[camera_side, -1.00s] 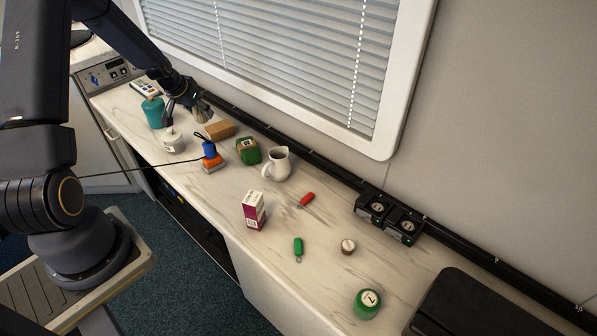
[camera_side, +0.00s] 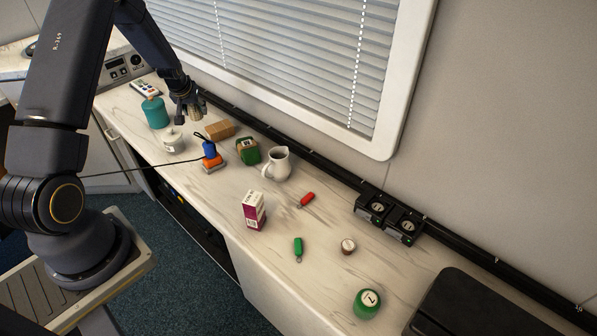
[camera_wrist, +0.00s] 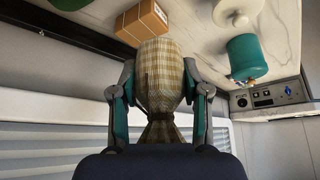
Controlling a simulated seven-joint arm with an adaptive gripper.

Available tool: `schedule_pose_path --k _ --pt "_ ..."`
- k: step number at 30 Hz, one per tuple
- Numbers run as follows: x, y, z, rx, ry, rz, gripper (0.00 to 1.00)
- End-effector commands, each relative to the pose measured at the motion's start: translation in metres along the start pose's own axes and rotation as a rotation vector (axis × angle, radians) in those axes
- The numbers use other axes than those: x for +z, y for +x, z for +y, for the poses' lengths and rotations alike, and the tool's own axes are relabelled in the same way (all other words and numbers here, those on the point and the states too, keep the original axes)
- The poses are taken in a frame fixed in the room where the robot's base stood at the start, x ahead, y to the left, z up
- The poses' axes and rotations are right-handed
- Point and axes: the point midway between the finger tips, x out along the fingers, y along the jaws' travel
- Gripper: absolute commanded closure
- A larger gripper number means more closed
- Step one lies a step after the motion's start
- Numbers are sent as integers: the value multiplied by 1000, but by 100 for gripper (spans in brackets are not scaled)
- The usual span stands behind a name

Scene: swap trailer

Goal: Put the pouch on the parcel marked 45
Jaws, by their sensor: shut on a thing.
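My gripper (camera_wrist: 159,85) is shut on a checked tan-and-brown pouch (camera_wrist: 160,60) with a gathered neck, one finger on each side. In the side view my gripper (camera_side: 189,117) is above the back left of the counter, and the pouch is hard to make out there. A brown box-shaped parcel (camera_side: 219,130) lies just right of my gripper; it also shows beyond the pouch in the wrist view (camera_wrist: 142,22). A green parcel-like block (camera_side: 248,151) with a tan band stands farther right. I cannot read a 45 on either.
A teal bottle (camera_side: 155,113), a white lidded pot (camera_side: 173,140) and a blue-and-orange stamp-like thing (camera_side: 211,160) stand nearby. A white jug (camera_side: 278,165) and a carton (camera_side: 254,210) stand farther right. A black rail (camera_side: 315,157) runs along the wall behind.

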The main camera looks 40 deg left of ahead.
Motion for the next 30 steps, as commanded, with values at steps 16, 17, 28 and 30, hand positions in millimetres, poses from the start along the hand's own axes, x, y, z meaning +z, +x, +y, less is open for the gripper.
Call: schedule_pose_path --k 16,17,28,30 --pt "-32 100 16 1 2 0 93" --pt "-32 102 16 1 2 0 93" --pt "-18 131 17 1 2 1 93" --pt "-18 130 17 1 2 1 93"
